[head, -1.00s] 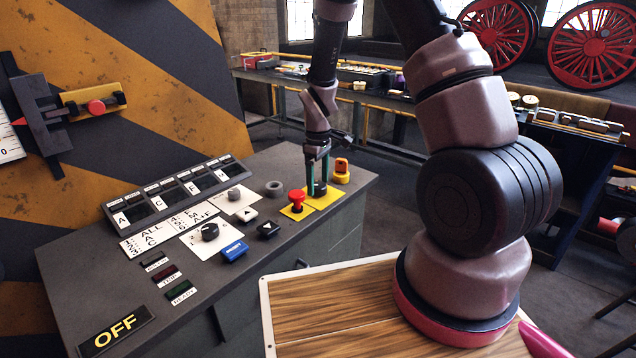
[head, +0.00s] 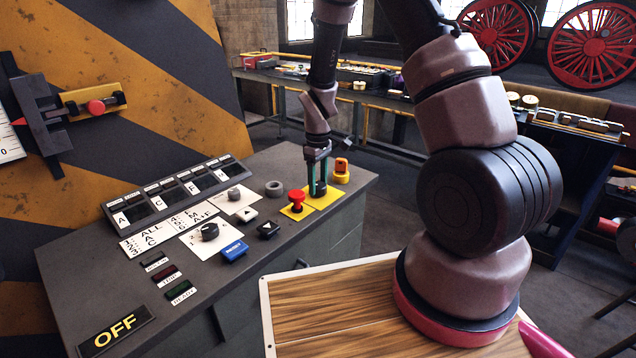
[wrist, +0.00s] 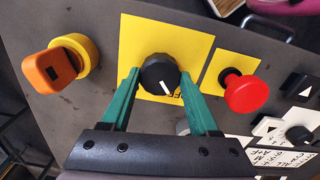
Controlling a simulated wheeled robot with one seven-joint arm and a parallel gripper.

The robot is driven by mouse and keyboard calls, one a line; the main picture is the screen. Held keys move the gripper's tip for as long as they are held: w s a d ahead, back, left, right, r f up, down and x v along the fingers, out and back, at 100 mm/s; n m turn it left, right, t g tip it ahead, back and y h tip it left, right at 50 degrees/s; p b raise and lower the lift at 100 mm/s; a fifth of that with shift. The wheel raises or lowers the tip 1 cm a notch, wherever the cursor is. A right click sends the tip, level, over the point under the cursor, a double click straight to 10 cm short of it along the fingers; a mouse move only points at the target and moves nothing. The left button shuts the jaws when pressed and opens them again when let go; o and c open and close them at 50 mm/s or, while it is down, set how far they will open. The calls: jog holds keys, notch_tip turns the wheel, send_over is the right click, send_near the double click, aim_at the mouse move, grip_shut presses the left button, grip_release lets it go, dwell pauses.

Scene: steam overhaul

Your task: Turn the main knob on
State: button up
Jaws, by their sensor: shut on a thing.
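The main knob (wrist: 159,74) is a black round knob with a white pointer line, set on a yellow plate (wrist: 190,42). In the wrist view its white line points down and slightly right. My gripper (wrist: 160,88) has its two green fingers on either side of the knob, shut on it. In the head view my gripper (head: 318,180) reaches down onto the knob (head: 320,190) at the far right end of the console. The fingers partly hide the knob there. A sign (head: 115,334) at the console's near left corner reads OFF.
A red mushroom button (wrist: 247,92) stands close beside the knob on its own yellow plate. An orange key-like switch (wrist: 52,70) on a yellow base is on the other side.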

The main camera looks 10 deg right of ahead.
aim_at(319, 184)
jog(key=m, duration=0.8)
jog(key=shift+m, duration=0.3)
jog(key=m, duration=0.4)
jog(key=shift+d+m, duration=0.1)
jog(key=shift+m, duration=2.1)
jog(key=o, duration=1.4)
jog(key=shift+c, duration=0.2)
notch_tip(319, 184, up, 11)
